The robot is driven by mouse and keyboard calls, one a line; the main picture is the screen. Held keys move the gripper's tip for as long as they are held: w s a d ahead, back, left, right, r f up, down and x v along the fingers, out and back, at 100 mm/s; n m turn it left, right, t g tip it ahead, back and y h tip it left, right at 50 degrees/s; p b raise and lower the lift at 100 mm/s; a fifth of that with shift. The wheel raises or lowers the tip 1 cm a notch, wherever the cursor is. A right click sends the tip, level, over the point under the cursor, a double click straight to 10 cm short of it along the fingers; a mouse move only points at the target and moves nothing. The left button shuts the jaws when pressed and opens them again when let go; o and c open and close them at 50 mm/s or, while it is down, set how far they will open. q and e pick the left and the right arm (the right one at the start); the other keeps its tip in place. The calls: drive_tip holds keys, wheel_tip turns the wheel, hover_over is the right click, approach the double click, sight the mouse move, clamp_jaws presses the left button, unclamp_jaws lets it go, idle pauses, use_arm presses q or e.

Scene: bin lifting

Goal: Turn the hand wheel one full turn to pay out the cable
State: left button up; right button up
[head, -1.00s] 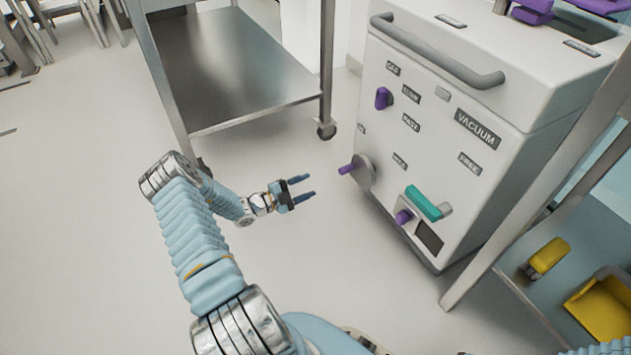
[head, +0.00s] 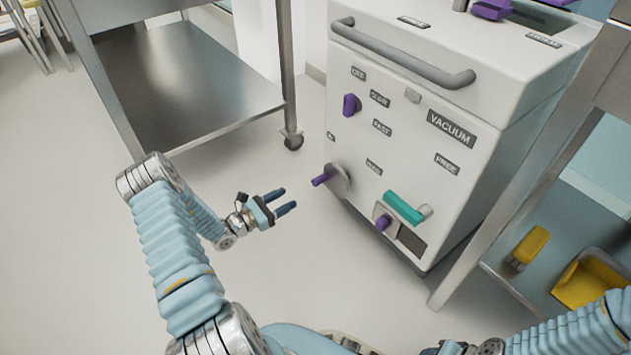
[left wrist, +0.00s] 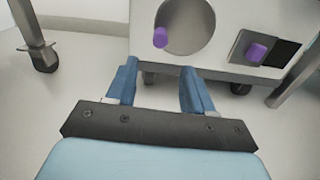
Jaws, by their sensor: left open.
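The hand wheel (head: 338,181) is a grey disc with a purple crank handle (head: 321,178), low on the left of the white cabinet's front. In the left wrist view the wheel (left wrist: 196,26) and its purple handle (left wrist: 160,38) are at the top, beyond my fingertips. My left gripper (head: 286,201) is open and empty, to the left of the handle and slightly lower in the picture, apart from it. The same gripper shows in the left wrist view (left wrist: 160,75) with its blue fingers spread. My right gripper cannot be made out; only part of that arm shows at bottom right. No cable is visible.
The white cabinet (head: 400,120) carries a grey bar handle, a purple knob (head: 351,105), a teal lever (head: 403,207) and a lower purple knob (head: 383,222). A steel trolley (head: 190,90) stands at left. A shelf at right holds yellow items (head: 590,285). Floor around my left gripper is clear.

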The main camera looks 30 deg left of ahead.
sight(313, 184)
use_arm(q)
drive_tip(key=b+x, duration=0.2)
drive_tip(key=x, duration=1.1)
clamp_jaws()
drive_tip(key=shift+d, duration=0.1)
